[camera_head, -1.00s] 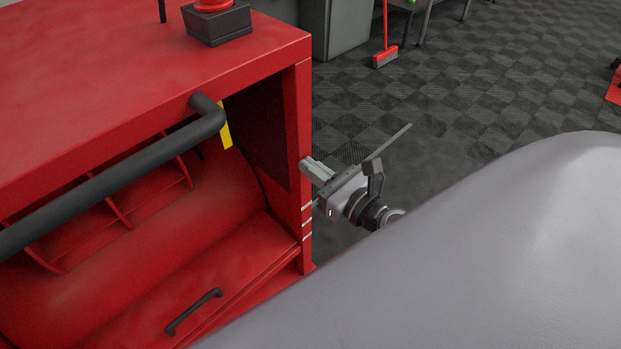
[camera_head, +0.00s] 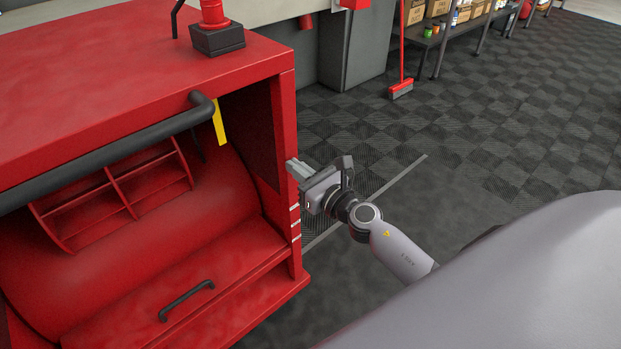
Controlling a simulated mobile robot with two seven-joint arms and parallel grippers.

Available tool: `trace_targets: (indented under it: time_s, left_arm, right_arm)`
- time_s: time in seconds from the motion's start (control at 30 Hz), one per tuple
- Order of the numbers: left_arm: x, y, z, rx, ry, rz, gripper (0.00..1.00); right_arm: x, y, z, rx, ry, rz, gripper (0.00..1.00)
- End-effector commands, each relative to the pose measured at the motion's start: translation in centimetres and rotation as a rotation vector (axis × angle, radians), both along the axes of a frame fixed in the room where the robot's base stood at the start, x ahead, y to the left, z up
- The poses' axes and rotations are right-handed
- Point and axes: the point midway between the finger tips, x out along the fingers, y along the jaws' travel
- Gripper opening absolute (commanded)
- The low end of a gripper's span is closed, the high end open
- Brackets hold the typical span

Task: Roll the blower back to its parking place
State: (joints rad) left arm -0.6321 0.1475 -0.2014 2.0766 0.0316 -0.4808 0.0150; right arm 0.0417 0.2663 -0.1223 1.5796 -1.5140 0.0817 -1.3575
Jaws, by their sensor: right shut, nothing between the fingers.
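The blower, a big red box-shaped housing (camera_head: 120,65), fills the left of the view, with a drum and vane grille inside its open front. A black push bar (camera_head: 110,152) runs across its upper front, with a yellow tag (camera_head: 220,121) near the bar's right end. A small black handle (camera_head: 187,301) sits on its lower front panel. My right gripper (camera_head: 293,169) is shut and empty beside the blower's right front post; I cannot tell whether it touches it. My left gripper is not in view.
A red broom (camera_head: 401,89) stands on the checkered floor at the back. A grey cabinet (camera_head: 356,45) and a shelf with boxes (camera_head: 437,30) line the far side. A pale line (camera_head: 397,181) crosses the floor behind my right gripper. Floor to the right is clear.

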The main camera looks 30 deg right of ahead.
Motion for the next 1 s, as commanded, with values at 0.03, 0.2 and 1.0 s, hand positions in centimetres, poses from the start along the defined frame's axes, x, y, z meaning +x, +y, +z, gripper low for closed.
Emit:
trace_targets:
  time_s: [0.03, 0.2, 1.0]
  left_arm:
    - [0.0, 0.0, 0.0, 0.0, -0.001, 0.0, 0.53]
    - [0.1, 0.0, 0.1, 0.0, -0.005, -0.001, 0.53]
    - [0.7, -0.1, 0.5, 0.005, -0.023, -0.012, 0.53]
  right_arm:
    - [0.6, 0.2, 0.1, 0.002, -0.003, 0.002, 0.0]
    - [1.7, 0.4, 0.1, 0.002, -0.002, 0.001, 0.0]
    - [2.2, -0.2, 0.0, -0.001, -0.001, -0.004, 0.0]
